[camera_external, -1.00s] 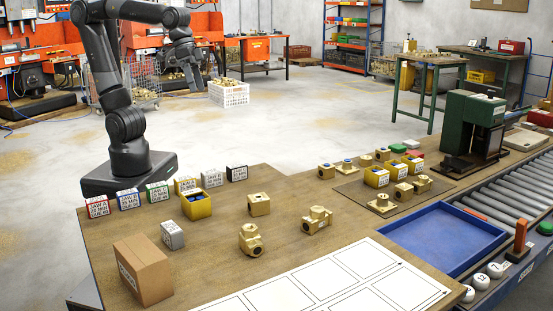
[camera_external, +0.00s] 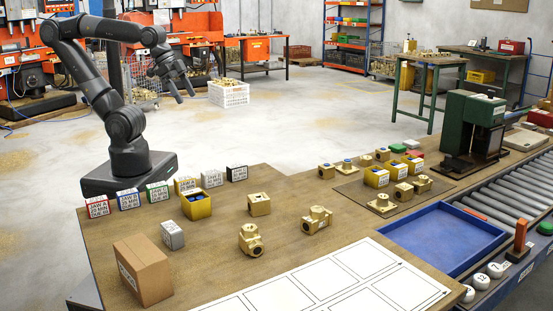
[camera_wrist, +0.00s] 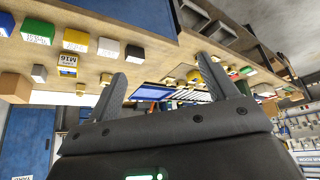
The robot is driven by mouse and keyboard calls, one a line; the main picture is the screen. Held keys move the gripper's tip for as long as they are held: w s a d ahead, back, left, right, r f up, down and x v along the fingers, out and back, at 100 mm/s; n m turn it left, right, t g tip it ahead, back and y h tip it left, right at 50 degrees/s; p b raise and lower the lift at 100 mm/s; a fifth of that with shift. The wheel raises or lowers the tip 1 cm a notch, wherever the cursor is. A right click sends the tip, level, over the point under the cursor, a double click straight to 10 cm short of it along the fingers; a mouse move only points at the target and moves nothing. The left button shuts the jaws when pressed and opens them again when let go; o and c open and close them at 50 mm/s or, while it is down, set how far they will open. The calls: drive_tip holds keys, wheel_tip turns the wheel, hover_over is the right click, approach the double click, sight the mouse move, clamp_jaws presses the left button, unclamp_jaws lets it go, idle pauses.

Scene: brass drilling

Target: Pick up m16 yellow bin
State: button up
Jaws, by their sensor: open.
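The m16 yellow bin (camera_external: 197,209) stands on the near wooden table in the external view, with something blue inside. In the wrist view, which is upside down, the bin (camera_wrist: 68,60) shows its M16 label at the left. My gripper (camera_external: 185,93) is open and empty, raised behind the table and well above and beyond the bin. Its two spread fingers (camera_wrist: 161,66) fill the middle of the wrist view with nothing between them.
Coloured jaw boxes (camera_external: 157,191) stand in a row behind the bin. A grey box (camera_external: 172,235), a cardboard box (camera_external: 143,271) and brass parts (camera_external: 259,204) are near it.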

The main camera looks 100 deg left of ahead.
drive_tip(key=shift+r, duration=0.1)
wheel_tip(320, 180, up, 11)
drive_tip(key=m+g+h, duration=0.2)
drive_tip(key=m+h, duration=0.1)
drive_tip(key=m, duration=0.6)
hover_over(196, 202)
drive_tip(key=s+a, duration=0.4)
drive_tip(key=a, duration=0.2)
drive_tip(key=f, duration=2)
drive_tip(key=shift+w+d, duration=0.2)
drive_tip(key=shift+d, duration=0.05)
drive_tip(key=x, duration=0.6)
drive_tip(key=shift+s+a+f, duration=0.15)
drive_tip(key=shift+s+f, duration=0.05)
drive_tip(key=shift+f, duration=0.1)
drive_tip(key=shift+s+x, duration=0.25)
drive_tip(key=shift+x, duration=1.25)
drive_tip(key=shift+s+x, duration=0.2)
drive_tip(key=shift+x, duration=1.25)
drive_tip(key=shift+f, duration=0.15)
